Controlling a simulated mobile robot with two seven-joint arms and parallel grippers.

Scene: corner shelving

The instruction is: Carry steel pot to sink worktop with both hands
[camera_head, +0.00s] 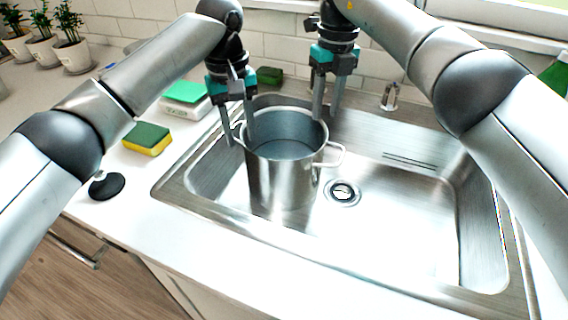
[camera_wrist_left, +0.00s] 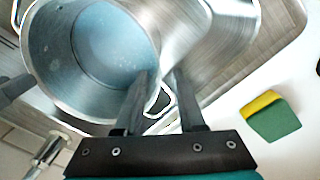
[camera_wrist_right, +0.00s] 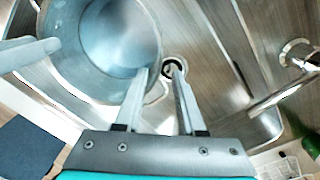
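The steel pot (camera_head: 280,180) stands upright in the left part of the sink basin and looks empty. It also shows in the left wrist view (camera_wrist_left: 215,35) and the right wrist view (camera_wrist_right: 75,70). My left gripper (camera_head: 239,138) is open at the pot's left side, its fingers pointing down on either side of the handle there (camera_wrist_left: 163,98). My right gripper (camera_head: 326,114) is open above and behind the pot's right handle (camera_head: 333,155). In the right wrist view its fingers (camera_wrist_right: 162,72) are apart beside the pot rim. The worktop (camera_head: 225,260) lies in front of the sink.
A faucet (camera_head: 389,96) stands behind the sink, and a drain (camera_head: 342,192) lies right of the pot. A sponge (camera_head: 147,138), a black round object (camera_head: 106,186) and a white-and-green box (camera_head: 186,97) are on the left worktop. The front strip is clear.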

